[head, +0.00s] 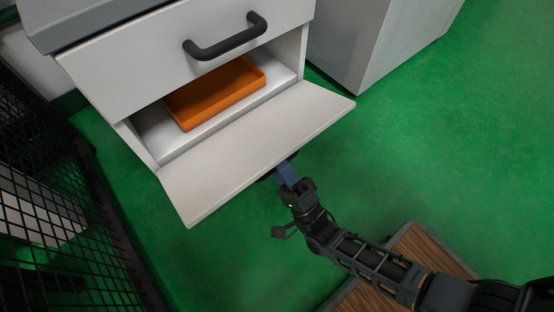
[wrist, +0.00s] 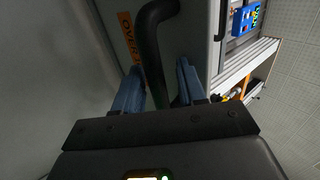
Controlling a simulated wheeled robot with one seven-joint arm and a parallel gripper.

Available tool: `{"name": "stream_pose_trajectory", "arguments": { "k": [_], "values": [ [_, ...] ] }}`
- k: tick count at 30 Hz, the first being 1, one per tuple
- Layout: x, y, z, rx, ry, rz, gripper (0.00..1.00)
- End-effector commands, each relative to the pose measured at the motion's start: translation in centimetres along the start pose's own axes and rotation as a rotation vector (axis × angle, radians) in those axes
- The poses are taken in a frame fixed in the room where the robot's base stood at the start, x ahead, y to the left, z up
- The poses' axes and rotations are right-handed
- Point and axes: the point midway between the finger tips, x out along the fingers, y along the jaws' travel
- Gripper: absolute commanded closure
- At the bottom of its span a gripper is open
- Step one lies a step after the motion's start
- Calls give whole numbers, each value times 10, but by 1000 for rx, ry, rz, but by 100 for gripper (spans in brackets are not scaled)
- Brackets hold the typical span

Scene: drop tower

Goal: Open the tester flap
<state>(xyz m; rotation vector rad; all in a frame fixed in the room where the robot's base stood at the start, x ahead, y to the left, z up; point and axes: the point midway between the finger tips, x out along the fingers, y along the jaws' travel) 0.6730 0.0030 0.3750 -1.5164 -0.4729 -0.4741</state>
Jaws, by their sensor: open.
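The tester flap (head: 255,150) is the white lower panel of the white cabinet. It hangs lowered outward at a slant, and the compartment behind it is exposed. My gripper (head: 284,171) is at the outer edge of the flap, and its blue fingertips are partly hidden under it. In the wrist view a black curved handle (wrist: 152,40) stands ahead of and between the two blue fingers, which are spread apart. Contact between fingers and handle cannot be told. An orange label (wrist: 128,35) shows beside the handle.
An orange tray (head: 215,92) lies inside the open compartment. A black handle (head: 226,40) is on the upper front panel. A black mesh fence (head: 60,220) stands at left and a grey cabinet (head: 365,40) at upper right. Green floor (head: 440,140) is clear at right.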

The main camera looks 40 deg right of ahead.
Motion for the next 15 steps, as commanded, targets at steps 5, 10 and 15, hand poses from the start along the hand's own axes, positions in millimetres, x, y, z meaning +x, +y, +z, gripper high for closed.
{"name": "stream_pose_trajectory", "arguments": {
  "k": [5, 10, 15],
  "values": [
    [-29, 1, -1, -2, 1, 5, 58],
    [-55, 1, -2, -2, 2, 4, 58],
    [-69, 1, -2, -1, 3, 3, 58]
  ]
}}
